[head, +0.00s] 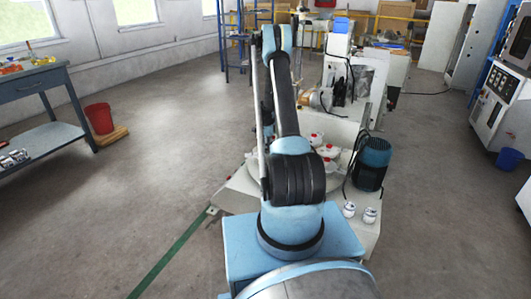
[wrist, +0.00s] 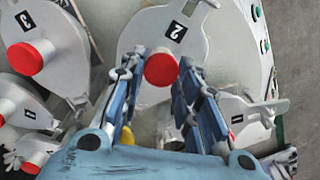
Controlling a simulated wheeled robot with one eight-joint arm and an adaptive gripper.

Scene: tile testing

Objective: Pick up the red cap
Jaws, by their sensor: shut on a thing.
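A round red cap (wrist: 161,70) sits between my fingertips in the wrist view, in front of a grey plate (wrist: 145,28) marked 2. My gripper (wrist: 163,62) is shut on this cap, one finger on each side. I cannot tell whether the cap is lifted off the plate. Another red cap (wrist: 25,58) sits on the plate marked 3 at left, and one more red cap (wrist: 30,168) is at lower left. In the head view, red-topped parts (head: 329,151) show on the machine right of my arm; my gripper is hidden there.
The light grey machine (head: 360,238) stands close around my arm, with a dark blue motor (head: 373,160) and two small white round parts (head: 349,209) on it. A blue workbench (head: 40,80) and a red bucket (head: 100,118) stand at left. The floor between is clear.

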